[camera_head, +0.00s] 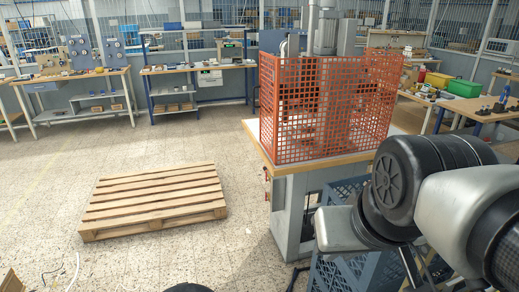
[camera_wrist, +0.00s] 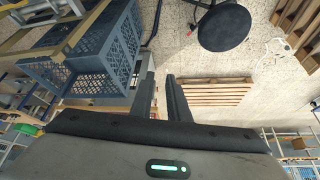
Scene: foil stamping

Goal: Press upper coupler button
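A machine behind an orange mesh cage (camera_head: 320,110) stands on a wooden-topped grey cabinet (camera_head: 290,215) in the head view. Small reddish parts (camera_head: 267,178) show on the cabinet's left edge, too small to identify. I cannot make out an upper coupler button in either view. My gripper (camera_wrist: 160,75) shows in the wrist view with its two dark fingers a little apart and nothing between them. It is in free air, away from the caged machine. In the head view my arm covers the area right of the cabinet, and the fingers cannot be made out there.
A blue plastic crate (camera_head: 345,270) stands beside the cabinet; it is large in the wrist view (camera_wrist: 95,60). A round black stool seat (camera_wrist: 224,27) is near the fingers' view. A wooden pallet (camera_head: 155,200) lies on open floor at left. Workbenches (camera_head: 195,68) line the back.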

